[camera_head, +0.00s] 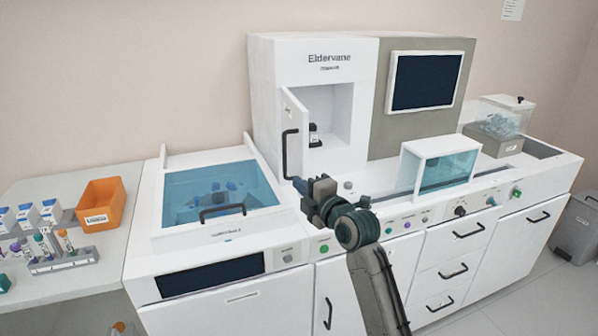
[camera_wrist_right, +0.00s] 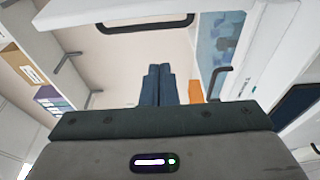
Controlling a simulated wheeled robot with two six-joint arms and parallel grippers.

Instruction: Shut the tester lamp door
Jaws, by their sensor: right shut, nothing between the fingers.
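The tester lamp door (camera_head: 296,122) is a small white panel with a black bar handle on the tall white tester (camera_head: 275,75). It stands open, swung out from the left side of a lit recess (camera_head: 337,110). A small dark and white item (camera_head: 314,138) sits in the recess. My right gripper (camera_head: 299,184) is shut and empty, just in front of and below the door's lower edge in the head view. I cannot tell whether it touches the door. The right wrist view shows its closed fingers (camera_wrist_right: 156,84) below a black bar handle (camera_wrist_right: 145,23). My left gripper is out of view.
A blue-windowed lid (camera_head: 225,190) with a black handle lies left of my right gripper. A teal clear-fronted box (camera_head: 440,165) stands to the right. An orange bin (camera_head: 101,204) and a tube rack (camera_head: 62,260) are on the left table.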

